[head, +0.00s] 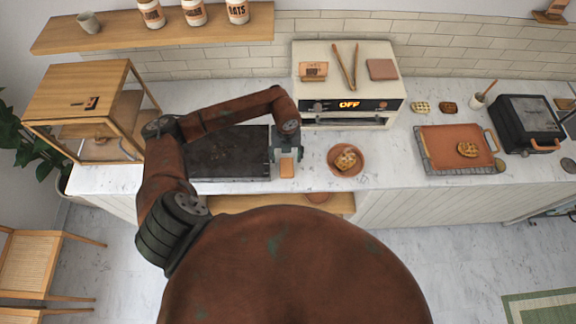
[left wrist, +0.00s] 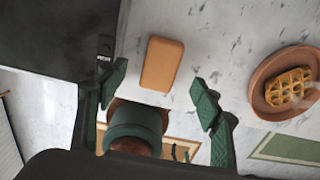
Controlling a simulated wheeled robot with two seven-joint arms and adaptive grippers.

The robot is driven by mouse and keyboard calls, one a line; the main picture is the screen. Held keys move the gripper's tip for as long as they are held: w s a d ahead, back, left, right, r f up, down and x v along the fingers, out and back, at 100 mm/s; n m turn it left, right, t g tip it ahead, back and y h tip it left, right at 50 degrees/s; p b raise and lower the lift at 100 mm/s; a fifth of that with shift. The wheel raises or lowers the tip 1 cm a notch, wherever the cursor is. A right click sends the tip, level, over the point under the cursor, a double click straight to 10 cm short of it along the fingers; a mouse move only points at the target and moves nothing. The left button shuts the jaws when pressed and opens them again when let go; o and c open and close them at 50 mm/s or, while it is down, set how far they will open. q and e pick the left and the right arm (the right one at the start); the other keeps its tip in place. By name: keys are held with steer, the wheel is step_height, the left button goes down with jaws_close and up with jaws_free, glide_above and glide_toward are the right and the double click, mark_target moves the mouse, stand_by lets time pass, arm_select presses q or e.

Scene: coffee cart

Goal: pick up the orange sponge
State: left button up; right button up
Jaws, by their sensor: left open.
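The orange sponge (head: 287,168) lies flat on the pale marble counter near its front edge, just right of the dark griddle. In the left wrist view the sponge (left wrist: 162,64) shows whole, beyond the fingertips and between their lines. My left gripper (head: 286,152) hangs right behind the sponge in the head view, its fingers pointing down. In the left wrist view my left gripper (left wrist: 160,90) has its two green fingers wide apart with nothing between them. I cannot tell its exact height above the counter. My right gripper is not in view.
The dark griddle (head: 228,155) borders the sponge on the left. A terracotta plate with a waffle (head: 346,159) stands to the right; the waffle (left wrist: 290,88) also shows in the left wrist view. An oven (head: 345,112) stands behind. Bare counter lies between plate and tray (head: 440,132).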

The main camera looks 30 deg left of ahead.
mark_target(287, 166)
arm_select(q)
steer(key=shift+s+f, duration=0.1)
steer(key=shift+f, duration=0.75)
steer(key=f+p, duration=0.1)
steer(key=f, duration=0.1)
steer(key=f+p, duration=0.1)
steer(key=f, duration=0.1)
steer(key=shift+d+f, duration=0.2)
steer(key=shift+f, duration=0.2)
steer(key=shift+c, duration=0.4)
steer(key=c, duration=0.9)
